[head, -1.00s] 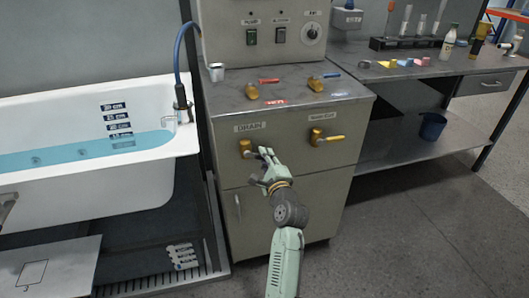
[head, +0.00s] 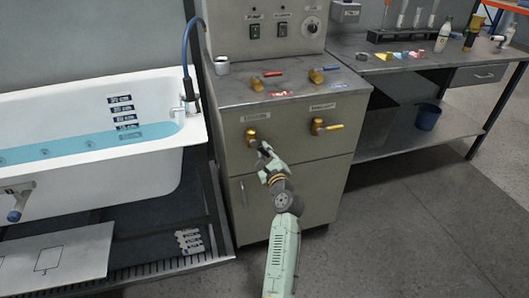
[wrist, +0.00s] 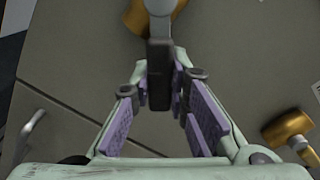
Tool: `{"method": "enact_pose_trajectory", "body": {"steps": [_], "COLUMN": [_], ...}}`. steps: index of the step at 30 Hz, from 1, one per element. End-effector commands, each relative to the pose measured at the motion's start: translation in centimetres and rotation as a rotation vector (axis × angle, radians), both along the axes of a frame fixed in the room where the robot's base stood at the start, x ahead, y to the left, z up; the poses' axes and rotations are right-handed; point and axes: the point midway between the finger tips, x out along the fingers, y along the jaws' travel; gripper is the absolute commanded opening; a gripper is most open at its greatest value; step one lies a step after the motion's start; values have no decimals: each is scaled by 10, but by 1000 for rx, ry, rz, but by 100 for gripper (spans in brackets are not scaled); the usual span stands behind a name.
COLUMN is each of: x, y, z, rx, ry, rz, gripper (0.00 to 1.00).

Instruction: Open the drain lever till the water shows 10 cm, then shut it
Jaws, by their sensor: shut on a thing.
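The drain lever's gold valve body (head: 251,137) is on the cabinet front, under a small label. My gripper (head: 263,150) is at this lever. In the wrist view, my gripper (wrist: 161,82) is closed around the lever's dark handle (wrist: 159,75), which points down from the gold body. The fingers hide part of the handle. The bathtub (head: 150,165) at left holds blue water (head: 80,147). Its surface lies near the lowest visible depth label (head: 127,126); the number is too small to read surely.
Another gold lever (head: 320,126) sits right of the drain lever. Two more valves, one red-handled (head: 258,83) and one blue-handled (head: 318,75), and a metal cup (head: 222,66) are on the cabinet top. A workbench (head: 400,62) stands at right. The floor in front is clear.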

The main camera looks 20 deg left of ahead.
Motion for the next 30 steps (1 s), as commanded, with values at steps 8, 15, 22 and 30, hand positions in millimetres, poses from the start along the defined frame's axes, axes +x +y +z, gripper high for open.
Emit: {"method": "enact_pose_trajectory", "body": {"steps": [8,15,22,30], "x": [0,0,0,-7], "y": [1,1,0,-6], "z": [0,0,0,0], "rx": [0,-1,-1,-2], "ry": [0,-1,-1,-1], "rz": [2,1,0,-1], "gripper": [0,31,37,37]}}
